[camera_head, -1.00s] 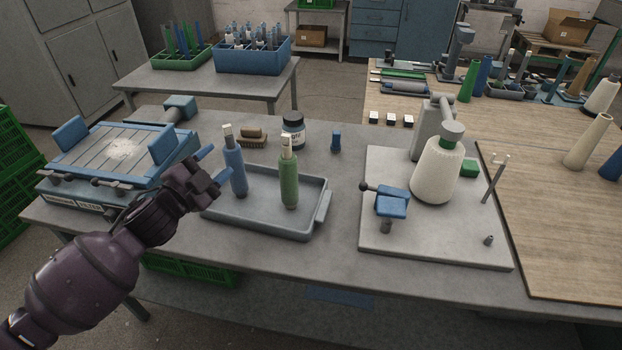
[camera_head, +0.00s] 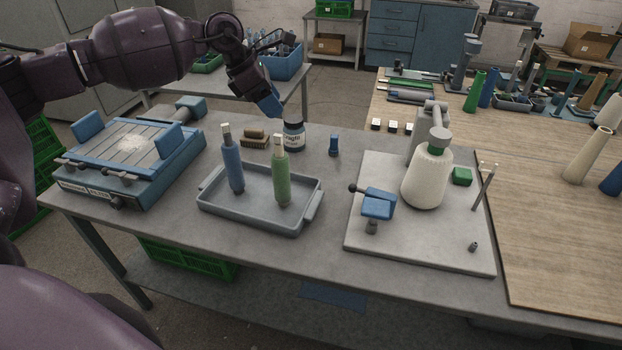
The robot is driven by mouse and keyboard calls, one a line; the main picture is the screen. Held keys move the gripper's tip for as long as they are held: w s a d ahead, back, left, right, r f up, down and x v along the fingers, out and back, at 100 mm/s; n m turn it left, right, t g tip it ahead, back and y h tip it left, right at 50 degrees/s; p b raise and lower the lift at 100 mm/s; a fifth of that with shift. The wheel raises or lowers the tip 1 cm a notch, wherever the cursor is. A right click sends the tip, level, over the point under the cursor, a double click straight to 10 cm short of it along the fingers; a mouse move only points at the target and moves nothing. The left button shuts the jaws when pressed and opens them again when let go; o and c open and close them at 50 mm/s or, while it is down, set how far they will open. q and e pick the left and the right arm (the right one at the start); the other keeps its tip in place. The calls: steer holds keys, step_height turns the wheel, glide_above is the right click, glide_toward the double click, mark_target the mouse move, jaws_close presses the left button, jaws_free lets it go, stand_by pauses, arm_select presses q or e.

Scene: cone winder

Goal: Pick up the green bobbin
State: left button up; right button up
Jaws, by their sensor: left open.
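The green bobbin (camera_head: 282,179) stands upright in the right part of a shallow grey tray (camera_head: 250,219) on the grey table. A blue bobbin (camera_head: 232,166) stands upright to its left in the same tray. My left gripper (camera_head: 274,108) reaches in from the upper left, with its blue fingertips pointing down. It is open and empty, above and behind the green bobbin and in front of the dark-lidded jar in the picture. It does not touch the bobbin. My right gripper is out of view.
The jar (camera_head: 294,137), a brush (camera_head: 256,139) and a small blue piece (camera_head: 334,146) stand behind the tray. A blue-framed vise (camera_head: 135,150) is at left. The winder plate (camera_head: 415,245) with a white cone (camera_head: 427,180) is at right. Table between tray and plate is clear.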

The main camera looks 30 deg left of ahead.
mark_target(276, 144)
arm_select(q)
steer(key=shift+m+g+y, duration=0.8)
steer(key=f, duration=0.4)
steer(key=s+f, duration=0.1)
steer(key=f, duration=0.1)
steer(key=shift+a+f, duration=0.25)
steer(key=shift+a, duration=0.15)
steer(key=shift+x, duration=2.75)
steer(key=shift+w+a, duration=0.1)
steer(key=shift+w, duration=0.05)
steer(key=shift+c, duration=0.5)
steer(key=c, duration=0.8)
